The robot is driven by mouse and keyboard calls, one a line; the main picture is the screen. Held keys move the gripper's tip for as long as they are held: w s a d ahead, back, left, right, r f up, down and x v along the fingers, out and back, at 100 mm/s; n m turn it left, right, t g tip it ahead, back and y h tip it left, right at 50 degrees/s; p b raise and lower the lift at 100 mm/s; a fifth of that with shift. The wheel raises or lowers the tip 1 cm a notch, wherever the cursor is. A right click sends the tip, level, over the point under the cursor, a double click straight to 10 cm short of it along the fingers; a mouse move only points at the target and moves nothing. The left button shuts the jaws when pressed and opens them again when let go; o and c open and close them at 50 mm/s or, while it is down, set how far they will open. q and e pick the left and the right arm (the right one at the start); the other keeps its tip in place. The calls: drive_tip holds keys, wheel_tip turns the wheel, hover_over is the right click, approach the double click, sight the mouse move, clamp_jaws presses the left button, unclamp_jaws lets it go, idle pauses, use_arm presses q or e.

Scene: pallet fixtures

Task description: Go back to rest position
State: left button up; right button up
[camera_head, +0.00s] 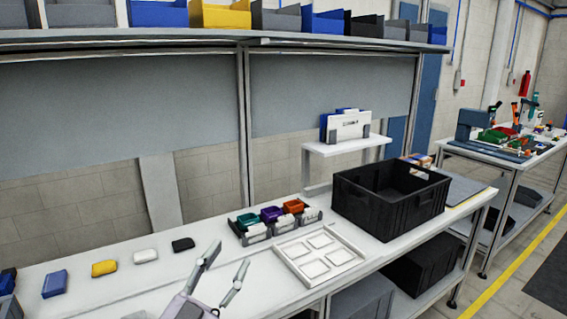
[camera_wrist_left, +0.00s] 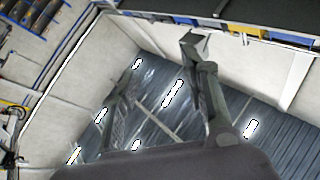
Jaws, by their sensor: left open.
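My left gripper (camera_head: 226,275) comes in at the bottom of the head view. Its two fingers are spread apart, with nothing between them, over the front part of the white workbench (camera_head: 110,268). In the left wrist view the gripper (camera_wrist_left: 160,75) also shows open and empty, with the ceiling and its lamps behind the fingers. A white pallet fixture tray (camera_head: 318,253) with several square recesses lies on the bench to the right of the gripper, and its recesses look empty. My right gripper is in neither view.
A blue part (camera_head: 55,284), a yellow part (camera_head: 104,268), a white part (camera_head: 145,256) and a black part (camera_head: 183,244) lie in a row left of the gripper. Small bins (camera_head: 275,222) hold colored parts. A black crate (camera_head: 390,198) stands right. A shelf (camera_head: 200,38) runs overhead.

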use_arm(q)
drive_tip(key=s+a+f+n+g+y, duration=0.4)
drive_tip(key=a+f+y, duration=0.1)
drive_tip(key=f, duration=0.5)
drive_tip(key=s+a+f+n+g+y, duration=0.4)
drive_tip(key=a+f+n+y, duration=0.15)
drive_tip(key=f, duration=0.55)
drive_tip(key=s+f+m+g, duration=0.1)
drive_tip(key=s+f+g, duration=0.45)
drive_tip(key=s, duration=0.45)
drive_tip(key=s+f+m+g, duration=0.1)
drive_tip(key=s+f+g, duration=0.3)
drive_tip(key=s+f, duration=0.75)
drive_tip(key=f, duration=2.2)
drive_tip(key=s+a+f+g, duration=0.2)
drive_tip(key=s+f, duration=1.2)
drive_tip(key=s, duration=0.2)
drive_tip(key=shift+a+f, duration=0.25)
